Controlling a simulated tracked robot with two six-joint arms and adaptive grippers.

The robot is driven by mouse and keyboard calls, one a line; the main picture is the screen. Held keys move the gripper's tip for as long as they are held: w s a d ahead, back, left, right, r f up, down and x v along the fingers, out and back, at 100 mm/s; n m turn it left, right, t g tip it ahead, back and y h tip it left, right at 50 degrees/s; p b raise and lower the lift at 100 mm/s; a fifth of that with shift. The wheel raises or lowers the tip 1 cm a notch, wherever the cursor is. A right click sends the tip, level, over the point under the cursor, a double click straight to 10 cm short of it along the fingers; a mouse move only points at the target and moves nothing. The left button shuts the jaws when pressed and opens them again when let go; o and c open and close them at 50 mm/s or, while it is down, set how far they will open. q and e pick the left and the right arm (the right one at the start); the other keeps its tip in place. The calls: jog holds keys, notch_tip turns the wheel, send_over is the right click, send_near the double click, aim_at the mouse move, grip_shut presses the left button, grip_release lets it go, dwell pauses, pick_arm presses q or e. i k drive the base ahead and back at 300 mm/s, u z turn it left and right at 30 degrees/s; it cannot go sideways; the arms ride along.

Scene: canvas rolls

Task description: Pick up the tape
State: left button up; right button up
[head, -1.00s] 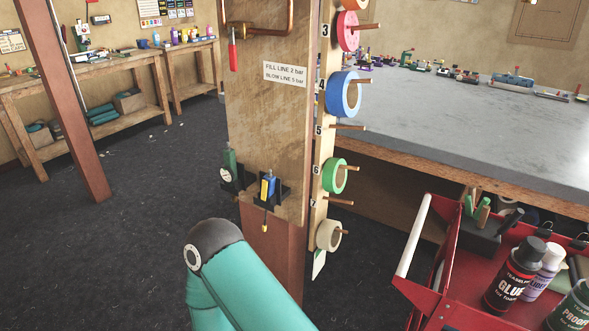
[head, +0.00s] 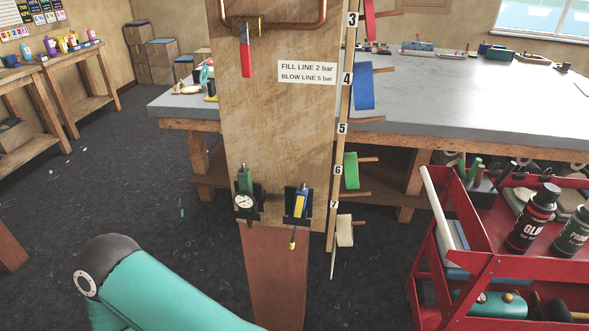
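Several tape rolls hang on wooden pegs along a numbered strip on the right side of the wooden post board, now seen nearly edge-on. A red tape (head: 370,20) is at the top, a blue tape (head: 364,86) by number 4, a green tape (head: 351,171) by number 6, and a cream tape (head: 345,231) below number 7. Which one the task means, I cannot tell. A teal arm link of mine shows at the lower left. Neither gripper is in view.
A red trolley (head: 470,250) with bottles stands close at the right. A grey-topped workbench (head: 480,100) is behind. Dark floor is open at the left.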

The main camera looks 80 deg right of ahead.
aim_at(351, 163)
jog(key=u, duration=0.05)
jog(key=i, duration=0.4)
jog(key=z, duration=2.85)
jog(key=i, duration=0.45)
jog(key=u, duration=0.25)
jog(key=k, duration=0.55)
jog(key=z, duration=0.2)
jog(key=i, duration=0.65)
jog(key=u, duration=0.05)
